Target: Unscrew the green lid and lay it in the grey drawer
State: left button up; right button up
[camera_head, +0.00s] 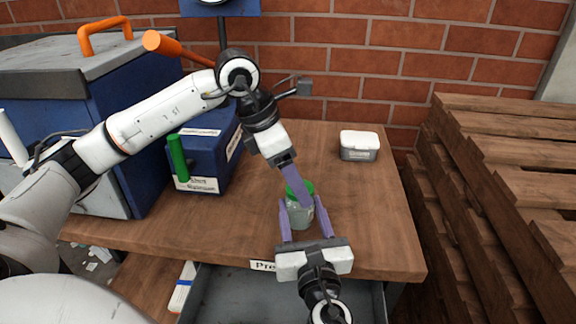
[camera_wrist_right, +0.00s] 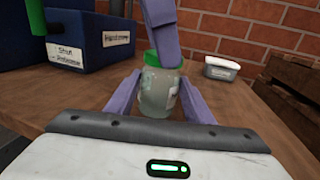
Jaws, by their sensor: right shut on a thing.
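A clear jar (camera_head: 299,214) with a green lid (camera_head: 304,187) stands upright near the front of the wooden table. My right gripper (camera_head: 304,220) is shut on the jar, one purple finger on each side; the jar (camera_wrist_right: 156,92) also shows between the fingers in the right wrist view. My left gripper (camera_head: 303,196) reaches down to the lid from above. Its purple finger covers part of the green lid (camera_wrist_right: 150,58), and whether the fingers close on it is hidden. The grey drawer (camera_head: 230,290) is open below the table's front edge, partly behind my right arm.
A white-topped container (camera_head: 359,146) stands at the back right of the table (camera_head: 375,220). Blue labelled boxes (camera_head: 208,160) with a green handle (camera_head: 178,157) stand at the left. Stacked wooden pallets (camera_head: 500,190) lie to the right, and a brick wall is behind.

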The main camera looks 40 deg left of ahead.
pick_arm(q)
jog(key=shift+f, duration=0.15)
jog(key=shift+c, duration=0.5)
jog(key=c, duration=1.3)
